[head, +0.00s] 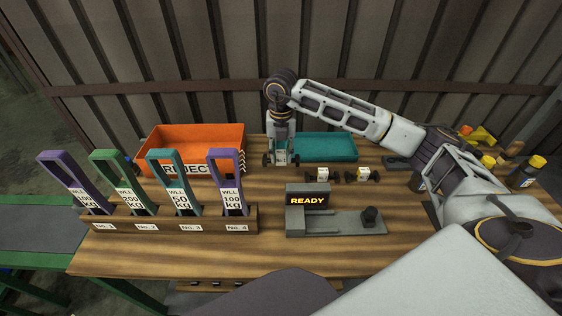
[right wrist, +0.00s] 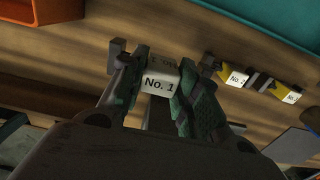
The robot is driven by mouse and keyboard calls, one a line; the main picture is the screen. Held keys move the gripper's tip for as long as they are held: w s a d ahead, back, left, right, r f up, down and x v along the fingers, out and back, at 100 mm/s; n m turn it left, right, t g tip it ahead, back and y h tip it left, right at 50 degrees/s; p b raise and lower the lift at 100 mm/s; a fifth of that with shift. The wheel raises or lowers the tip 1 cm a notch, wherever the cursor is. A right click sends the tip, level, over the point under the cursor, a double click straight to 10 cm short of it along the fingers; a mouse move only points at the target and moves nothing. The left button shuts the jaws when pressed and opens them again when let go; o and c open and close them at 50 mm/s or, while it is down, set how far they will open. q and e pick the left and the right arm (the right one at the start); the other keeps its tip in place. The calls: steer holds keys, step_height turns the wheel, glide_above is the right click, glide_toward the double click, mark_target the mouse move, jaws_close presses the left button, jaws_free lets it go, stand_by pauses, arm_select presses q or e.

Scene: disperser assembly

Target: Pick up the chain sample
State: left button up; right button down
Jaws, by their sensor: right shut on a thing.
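My right gripper (head: 281,157) reaches down at the back middle of the wooden table, between the orange bin and the teal tray. In the right wrist view its two fingers (right wrist: 161,72) are shut on a chain sample (right wrist: 160,82) with a white tag reading "No. 1". The fingers hide most of this sample; a dark end shows on each side. Whether it touches the table is hard to tell. Two other tagged chain samples (head: 322,174) (head: 363,174) lie to its right; they also show in the right wrist view (right wrist: 236,77) (right wrist: 290,95). My left gripper is not in view.
An orange REJECT bin (head: 197,137) stands left and a teal tray (head: 325,148) right of the gripper. In front are a grey device reading READY (head: 308,199) and a wooden rack (head: 170,222) with several coloured tags. Yellow-capped bottles (head: 526,173) stand far right.

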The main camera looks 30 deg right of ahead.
steer(key=shift+r, duration=0.65)
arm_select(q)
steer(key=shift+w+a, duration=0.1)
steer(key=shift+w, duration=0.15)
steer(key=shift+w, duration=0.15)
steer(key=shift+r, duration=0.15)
arm_select(e)
steer(key=shift+r, duration=0.15)
